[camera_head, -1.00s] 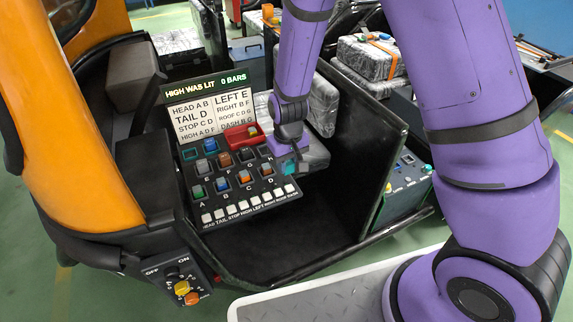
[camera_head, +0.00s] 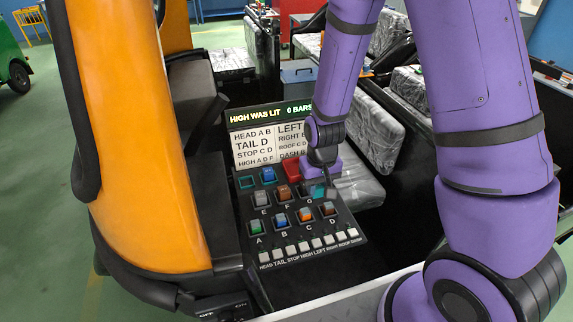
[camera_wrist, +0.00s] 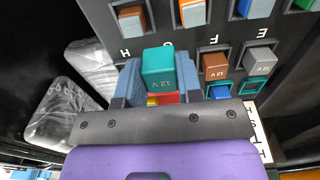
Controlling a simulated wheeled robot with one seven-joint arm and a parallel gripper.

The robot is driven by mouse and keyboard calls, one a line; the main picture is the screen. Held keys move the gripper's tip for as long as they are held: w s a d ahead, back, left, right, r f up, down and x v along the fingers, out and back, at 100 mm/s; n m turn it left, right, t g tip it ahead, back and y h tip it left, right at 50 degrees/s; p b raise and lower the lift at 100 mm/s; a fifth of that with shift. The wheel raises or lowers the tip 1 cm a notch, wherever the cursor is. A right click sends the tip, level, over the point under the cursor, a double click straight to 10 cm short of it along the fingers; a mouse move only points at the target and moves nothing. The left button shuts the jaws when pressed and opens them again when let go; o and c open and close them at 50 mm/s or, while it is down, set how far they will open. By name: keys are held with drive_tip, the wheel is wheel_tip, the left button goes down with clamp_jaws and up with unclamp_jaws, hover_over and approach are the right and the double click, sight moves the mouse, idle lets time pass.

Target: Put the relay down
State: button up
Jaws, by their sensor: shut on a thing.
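My gripper (camera_wrist: 158,88) is shut on a teal relay (camera_wrist: 158,68) marked 12V, with a blue-grey finger on each side. In the head view my gripper (camera_head: 323,180) is over the right part of the relay panel (camera_head: 287,238), near letters G and H. The relay covers the place by letter G, so I cannot tell whether it touches a socket. Brown (camera_wrist: 215,66) and grey (camera_wrist: 261,57) relays sit at F and E. A blue relay (camera_head: 268,175) sits in a teal-framed slot beside an empty teal-framed slot (camera_head: 246,182).
A labelled white card (camera_head: 255,147) and a display (camera_head: 270,114) reading "HIGH WAS LIT 0 BARS" stand behind the panel. White switches (camera_head: 304,249) line its front edge. Wrapped seats (camera_head: 375,135) are at the right, an orange body pillar (camera_head: 135,130) at the left.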

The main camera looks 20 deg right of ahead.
hover_over(296, 173)
drive_tip(key=shift+w+f, duration=0.1)
drive_tip(key=shift+f, duration=2.35)
drive_tip(key=shift+f, duration=0.1)
drive_tip(key=o, duration=0.6)
drive_tip(key=shift+o, duration=0.2)
